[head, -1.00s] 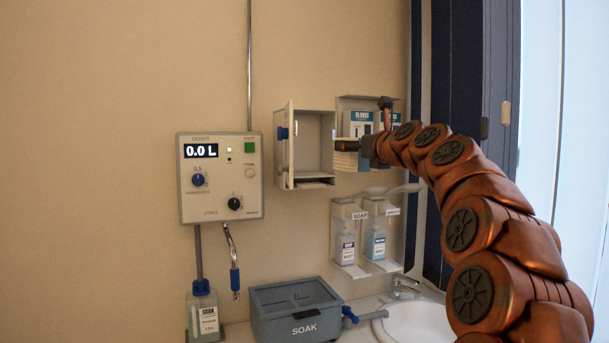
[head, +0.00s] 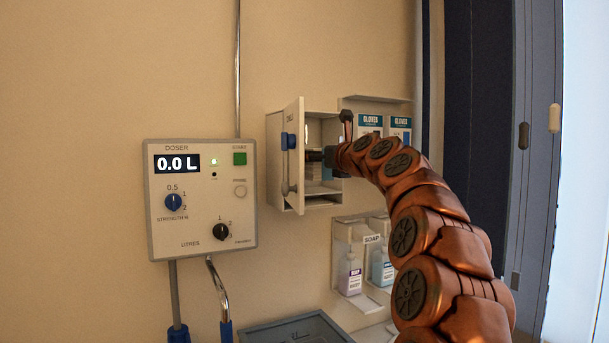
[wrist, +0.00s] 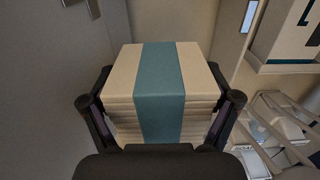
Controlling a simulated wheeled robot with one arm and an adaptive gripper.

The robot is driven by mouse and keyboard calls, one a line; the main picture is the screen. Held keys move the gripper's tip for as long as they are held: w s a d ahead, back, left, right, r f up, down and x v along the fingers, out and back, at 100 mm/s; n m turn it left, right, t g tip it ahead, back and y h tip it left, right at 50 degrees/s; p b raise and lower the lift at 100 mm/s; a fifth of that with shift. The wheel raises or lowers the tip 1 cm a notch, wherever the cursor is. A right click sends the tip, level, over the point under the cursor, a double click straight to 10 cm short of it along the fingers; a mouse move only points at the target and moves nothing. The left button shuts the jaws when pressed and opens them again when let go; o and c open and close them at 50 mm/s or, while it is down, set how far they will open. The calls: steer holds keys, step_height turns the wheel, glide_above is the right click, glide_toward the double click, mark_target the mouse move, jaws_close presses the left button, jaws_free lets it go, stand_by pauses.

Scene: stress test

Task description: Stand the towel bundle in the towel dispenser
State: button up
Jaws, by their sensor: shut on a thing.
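The towel bundle (wrist: 122,75) is a cream folded stack with a wide teal band. In the wrist view my gripper (wrist: 162,103) is shut on it, one finger on each side. The towel dispenser (head: 323,203) is an open pale cabinet on the wall, its door (head: 292,160) swung open to the left with a blue latch. In the head view my gripper (head: 322,158) is at the dispenser's opening. The bundle is mostly hidden there by gripper and door, so I cannot tell how far in it is or whether it touches the floor.
Glove boxes (head: 370,125) sit in a holder right of the dispenser. Soap bottles (head: 350,274) hang below. A doser panel (head: 203,215) is on the wall at left. A grey soak tub (head: 300,328) is below. The open door stands close to my gripper's left.

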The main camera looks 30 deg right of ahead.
steer(key=w+d+p, duration=0.1)
steer(key=w, duration=0.3)
steer(key=w+d+f+p, duration=0.1)
steer(key=w+p, duration=0.1)
steer(key=w, duration=0.2)
steer(key=w+d+p, duration=0.1)
steer(key=w, duration=0.3)
steer(key=shift+w+d+f+p, duration=0.25)
steer(key=shift+w+d+p, duration=0.1)
steer(key=shift+w+d, duration=0.05)
step_height(320, 180, down, 4)
steer(key=b, duration=0.2)
steer(key=shift+r+b, duration=0.2)
steer(key=shift+b, duration=0.15)
steer(key=shift+r, duration=0.1)
steer(key=o, duration=1)
